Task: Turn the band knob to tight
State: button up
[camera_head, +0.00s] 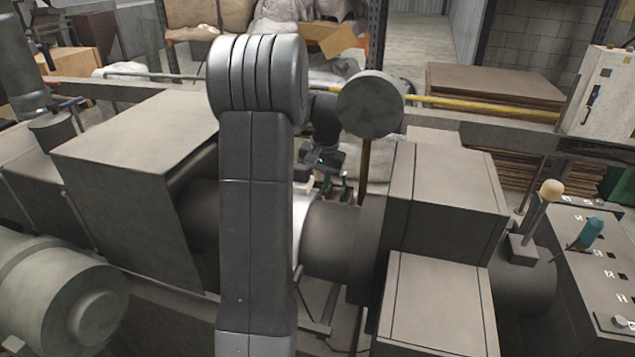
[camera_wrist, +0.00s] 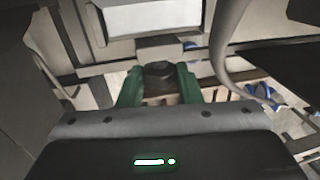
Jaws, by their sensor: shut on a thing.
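My gripper (camera_head: 333,180) is beyond my arm, just above the dark tube (camera_head: 335,240) between the two grey machine housings. A pale band (camera_head: 300,225) wraps the tube and shows only partly beside my arm. In the head view the knob is hidden or too small to make out. I cannot read any mark for its setting.
A large grey housing (camera_head: 135,150) stands left of the tube and another (camera_head: 450,190) right of it. A control panel (camera_head: 595,265) with a cream-knobbed lever (camera_head: 551,190) and a teal handle (camera_head: 591,232) is at the right. A yellow rail (camera_head: 480,108) runs behind.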

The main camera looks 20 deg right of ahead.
jog(key=shift+w+a+g+h+p, duration=0.15)
jog(key=shift+g+h, duration=0.5)
jog(key=shift+h, duration=0.2)
jog(key=shift+w+a+g+h+p, duration=0.1)
jog(key=shift+a+g+h+p, duration=0.05)
jog(key=shift+g+h, duration=0.6)
jog(key=shift+h, duration=0.3)
jog(key=o, duration=1)
jog(key=shift+c, duration=0.2)
jog(key=p+v, duration=0.1)
jog(key=v, duration=1.2)
jog(key=shift+r, duration=0.35)
